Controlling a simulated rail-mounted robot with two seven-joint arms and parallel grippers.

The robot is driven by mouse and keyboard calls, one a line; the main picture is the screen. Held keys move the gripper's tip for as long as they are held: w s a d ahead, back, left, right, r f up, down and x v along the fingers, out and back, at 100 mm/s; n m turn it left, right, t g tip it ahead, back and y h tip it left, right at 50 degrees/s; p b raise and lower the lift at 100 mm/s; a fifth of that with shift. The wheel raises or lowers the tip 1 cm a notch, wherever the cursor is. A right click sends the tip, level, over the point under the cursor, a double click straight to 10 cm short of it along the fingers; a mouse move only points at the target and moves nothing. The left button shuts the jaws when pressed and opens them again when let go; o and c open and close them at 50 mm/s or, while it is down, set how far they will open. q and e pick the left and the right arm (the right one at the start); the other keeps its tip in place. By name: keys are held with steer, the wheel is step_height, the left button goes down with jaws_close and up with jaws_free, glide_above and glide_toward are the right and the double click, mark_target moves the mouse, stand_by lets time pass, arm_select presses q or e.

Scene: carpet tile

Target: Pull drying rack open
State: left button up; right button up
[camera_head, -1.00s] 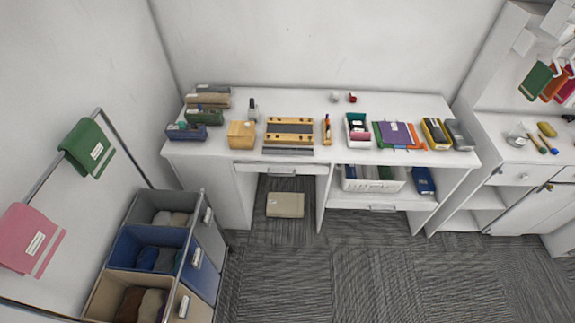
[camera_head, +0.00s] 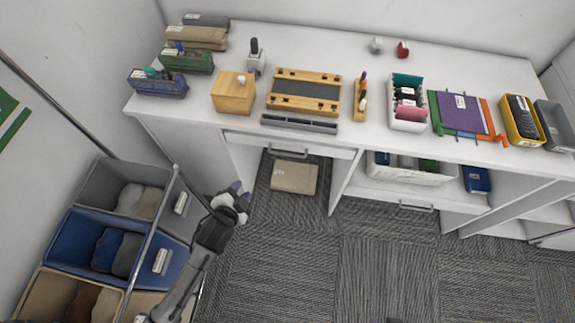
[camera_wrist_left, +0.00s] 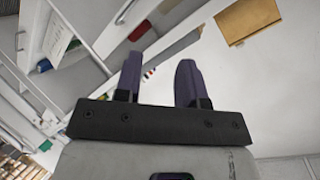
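A thin metal rail (camera_head: 55,102) runs along the left wall with part of a green cloth (camera_head: 10,118) hanging by it. It looks like part of the drying rack, but most of it is outside the view. My left gripper (camera_head: 241,193) is raised in front of the desk, right of the fabric bins and clear of the rail. Its two dark fingers stand apart in the left wrist view (camera_wrist_left: 160,82), with nothing between them. My right gripper is not in view.
A sorter with a grey bin (camera_head: 95,187), a blue bin (camera_head: 62,238) and a tan bin (camera_head: 40,285) stands at left beneath another metal bar (camera_head: 150,240). The white desk (camera_head: 330,50) holds many small items. Carpet (camera_head: 310,270) is open in front.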

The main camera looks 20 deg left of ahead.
arm_select(q)
steer(key=w+f+m+t+h+b, duration=0.1)
steer(key=w+f+m+t+b, duration=0.4)
steer(key=f+b, duration=0.45)
steer(key=m+t+h+b, duration=0.2)
steer(key=m+h+b, duration=0.3)
steer(key=m+b, duration=0.3)
glide_toward(287, 155)
steer(key=shift+n, duration=0.4)
steer(key=b+x, duration=0.1)
steer(key=x, duration=0.4)
steer(key=b+x, duration=0.2)
steer(key=x, duration=0.3)
steer(key=shift+w+f, duration=0.15)
steer(key=shift+f, duration=0.05)
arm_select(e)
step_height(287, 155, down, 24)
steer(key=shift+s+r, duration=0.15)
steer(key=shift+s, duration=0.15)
arm_select(q)
steer(key=shift+c, duration=0.2)
jaws_close()
